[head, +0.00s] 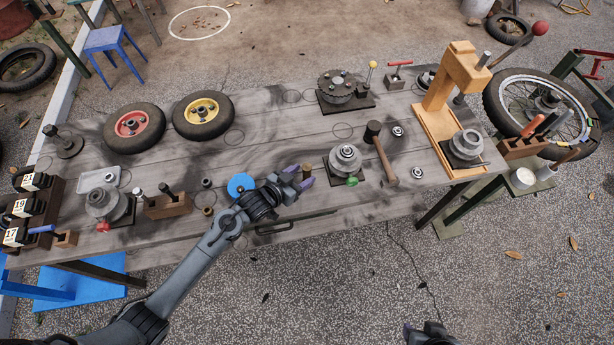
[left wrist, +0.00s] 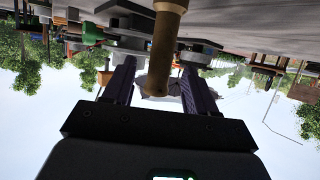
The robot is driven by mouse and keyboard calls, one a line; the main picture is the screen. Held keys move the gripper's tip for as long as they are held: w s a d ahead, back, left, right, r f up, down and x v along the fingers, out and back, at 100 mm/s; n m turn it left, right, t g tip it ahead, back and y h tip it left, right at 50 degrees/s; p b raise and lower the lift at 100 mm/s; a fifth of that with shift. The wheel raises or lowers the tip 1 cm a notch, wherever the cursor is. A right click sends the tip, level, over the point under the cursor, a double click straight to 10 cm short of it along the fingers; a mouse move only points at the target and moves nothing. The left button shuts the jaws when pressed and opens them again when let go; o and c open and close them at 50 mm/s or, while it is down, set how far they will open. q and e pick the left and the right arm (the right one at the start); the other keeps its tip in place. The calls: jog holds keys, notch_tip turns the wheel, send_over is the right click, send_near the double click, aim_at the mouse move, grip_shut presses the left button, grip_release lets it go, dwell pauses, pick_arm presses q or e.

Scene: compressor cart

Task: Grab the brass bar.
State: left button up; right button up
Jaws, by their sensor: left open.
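The brass bar (head: 306,170) is a short upright cylinder on the wooden table, partly hidden by my left gripper (head: 297,178) in the head view. In the left wrist view, which is upside down, the bar (left wrist: 166,50) hangs down from the table top at the picture's upper edge. Its free end lies between the two fingers of the left gripper (left wrist: 160,88) in the picture. The fingers are open, with visible gaps on both sides of the bar. My right gripper (head: 430,333) shows only in part at the bottom edge, away from the table.
A bearing on a dark plate with a green knob (head: 344,160) stands just right of the bar. A mallet (head: 381,150) lies further right. A blue disc (head: 241,184) is left of the gripper. A dark handle (head: 275,228) is near the table's front edge.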

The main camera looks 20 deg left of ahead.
pick_arm(q)
jog(key=shift+b+x, duration=0.55)
jog(key=shift+x, duration=2.05)
jog(key=shift+c, duration=0.2)
grip_shut()
